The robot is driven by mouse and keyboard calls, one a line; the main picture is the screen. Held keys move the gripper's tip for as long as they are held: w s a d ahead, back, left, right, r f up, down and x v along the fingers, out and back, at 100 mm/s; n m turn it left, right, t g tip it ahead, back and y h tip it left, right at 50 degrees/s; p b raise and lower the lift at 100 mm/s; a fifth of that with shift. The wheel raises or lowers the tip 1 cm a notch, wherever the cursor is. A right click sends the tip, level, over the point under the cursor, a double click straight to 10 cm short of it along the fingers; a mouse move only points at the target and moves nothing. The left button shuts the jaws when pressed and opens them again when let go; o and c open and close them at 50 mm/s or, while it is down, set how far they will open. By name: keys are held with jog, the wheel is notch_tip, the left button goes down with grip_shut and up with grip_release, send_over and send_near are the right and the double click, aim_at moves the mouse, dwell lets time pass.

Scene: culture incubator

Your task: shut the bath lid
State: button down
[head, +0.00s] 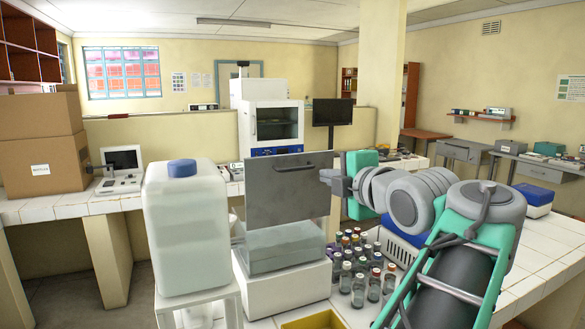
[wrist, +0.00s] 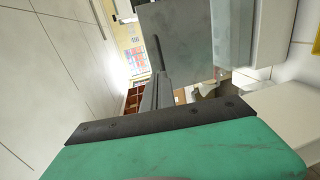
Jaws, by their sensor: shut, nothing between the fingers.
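The bath (head: 286,290) is a white box with a clear-walled tank on top, on the white tiled bench. Its grey lid (head: 287,190) stands upright, raised above the tank, with a dark handle (head: 294,169) near its top edge. My gripper (head: 328,175) is shut and empty at the lid's right edge in the head view; I cannot tell whether it touches the lid. In the wrist view the lid (wrist: 195,38) and its handle (wrist: 158,52) lie just beyond the grey fingers (wrist: 153,92).
A large white jug with a blue cap (head: 186,225) stands left of the bath. Several small bottles (head: 358,265) crowd the bench right of it, below my arm. A yellow tray (head: 314,320) is in front, and a blue-and-white device (head: 405,245) sits behind my arm.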

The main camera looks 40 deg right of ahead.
aim_at(296, 168)
jog(key=p+x, duration=0.4)
jog(key=x, duration=0.8)
jog(key=shift+w+a, duration=0.1)
jog(key=shift+w, duration=0.2)
jog(key=shift+w+f, duration=0.15)
jog(key=shift+w, duration=0.3)
jog(key=shift+w, duration=0.1)
